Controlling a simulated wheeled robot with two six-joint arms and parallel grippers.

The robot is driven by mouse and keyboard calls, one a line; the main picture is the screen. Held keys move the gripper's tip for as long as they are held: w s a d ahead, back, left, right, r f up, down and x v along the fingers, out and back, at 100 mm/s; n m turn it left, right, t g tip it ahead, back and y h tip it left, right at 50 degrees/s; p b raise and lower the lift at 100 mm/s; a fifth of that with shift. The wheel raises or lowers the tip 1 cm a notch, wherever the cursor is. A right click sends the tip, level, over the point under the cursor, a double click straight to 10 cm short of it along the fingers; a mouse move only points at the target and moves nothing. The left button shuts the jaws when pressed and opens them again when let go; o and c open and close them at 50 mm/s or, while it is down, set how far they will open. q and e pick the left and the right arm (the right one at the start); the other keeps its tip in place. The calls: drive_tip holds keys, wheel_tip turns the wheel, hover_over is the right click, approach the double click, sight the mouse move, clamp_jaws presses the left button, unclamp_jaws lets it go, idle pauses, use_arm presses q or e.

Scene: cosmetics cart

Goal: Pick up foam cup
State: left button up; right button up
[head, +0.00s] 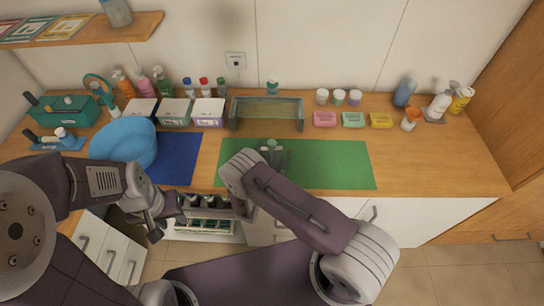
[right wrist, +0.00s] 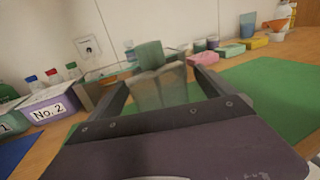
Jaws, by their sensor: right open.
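A pale, see-through cup-like thing (right wrist: 160,90) with a dull green top (right wrist: 150,55) stands between the fingers of my right gripper (right wrist: 160,95) in the right wrist view. I cannot tell for sure that it is the foam cup. The fingers are open on either side of it, with no clear contact. In the head view its greyish-green top (head: 271,145) shows at the green mat (head: 335,165), beside my right gripper (head: 275,160); my wrist hides part of it. My left gripper (head: 166,224) is open and empty, low in front of the counter.
A rack (head: 266,101) stands behind the mat. Labelled boxes (head: 208,112), a blue bowl (head: 124,143) and a blue mat (head: 180,158) are to its left. Coloured soaps (head: 352,120), several jars and an orange-topped container (head: 410,119) are to the right. The mat's right half is clear.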

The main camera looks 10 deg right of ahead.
sight(271, 148)
drive_tip(key=shift+w+f, duration=0.15)
drive_tip(key=shift+w, duration=0.05)
clamp_jaws()
drive_tip(key=shift+r+b, duration=0.3)
drive_tip(key=shift+r, duration=0.9)
drive_tip(key=shift+s+d+r, duration=0.1)
drive_tip(key=shift+r, duration=0.85)
drive_tip(key=s+d+r+b, duration=0.2)
drive_tip(key=s+d+r, duration=0.4)
drive_tip(key=s+d, duration=0.1)
drive_tip(key=shift+s+d+r, duration=0.3)
drive_tip(key=shift+d+r, duration=0.1)
drive_tip(key=shift+d, duration=0.4)
